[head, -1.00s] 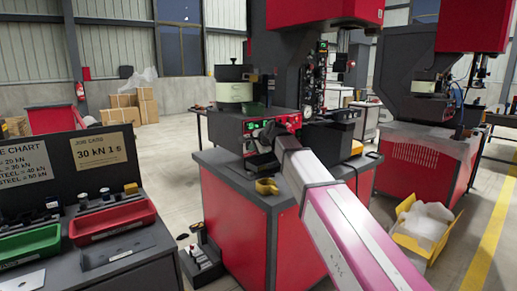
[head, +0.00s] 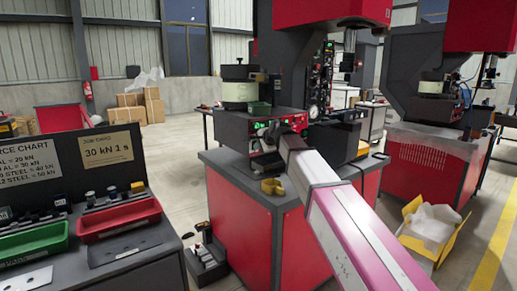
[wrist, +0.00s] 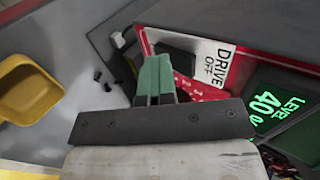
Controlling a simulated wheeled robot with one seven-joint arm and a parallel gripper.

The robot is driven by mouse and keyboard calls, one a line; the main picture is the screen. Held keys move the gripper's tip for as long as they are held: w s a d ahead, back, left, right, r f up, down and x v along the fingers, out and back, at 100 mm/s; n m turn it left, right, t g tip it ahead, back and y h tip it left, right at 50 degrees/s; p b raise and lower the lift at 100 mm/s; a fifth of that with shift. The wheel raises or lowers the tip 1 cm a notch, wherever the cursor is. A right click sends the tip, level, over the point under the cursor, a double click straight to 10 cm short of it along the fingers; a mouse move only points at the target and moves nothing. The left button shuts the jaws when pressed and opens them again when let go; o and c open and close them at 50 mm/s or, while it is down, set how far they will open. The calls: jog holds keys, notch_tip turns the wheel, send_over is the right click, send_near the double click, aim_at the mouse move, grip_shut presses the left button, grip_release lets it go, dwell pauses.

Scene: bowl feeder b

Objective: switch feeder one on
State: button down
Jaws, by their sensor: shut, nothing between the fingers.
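The feeder (head: 240,91), a pale green bowl with a dark lid, stands on a red-edged control box (head: 236,127) on the press table. My gripper (wrist: 152,62) shows green fingers, shut and empty, close in front of the panel. A white plate reading "DRIVE OFF" (wrist: 211,62) is right of the fingertips, with a dark block (wrist: 176,58) beside it. I cannot tell whether the fingers touch the block. A green display (wrist: 267,104) reads "LEVEL 40". In the head view my arm's end hides part of the panel, and the feeder's number is not readable.
A yellow bin (wrist: 27,88) is left of the fingers; in the head view it sits on the table's front edge (head: 272,187). A bench with red (head: 118,219) and green bins is at left.

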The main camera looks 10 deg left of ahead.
jog(key=shift+w+a+r, duration=0.1)
jog(key=shift+r, duration=0.6)
jog(key=s+d+f+v, duration=0.1)
jog(key=v, duration=1.2)
jog(key=shift+f, duration=0.2)
jog(key=shift+s+d+f, duration=0.1)
jog(key=shift+s+d, duration=0.05)
jog(key=shift+s+d+f, duration=0.1)
jog(key=shift+f, duration=0.6)
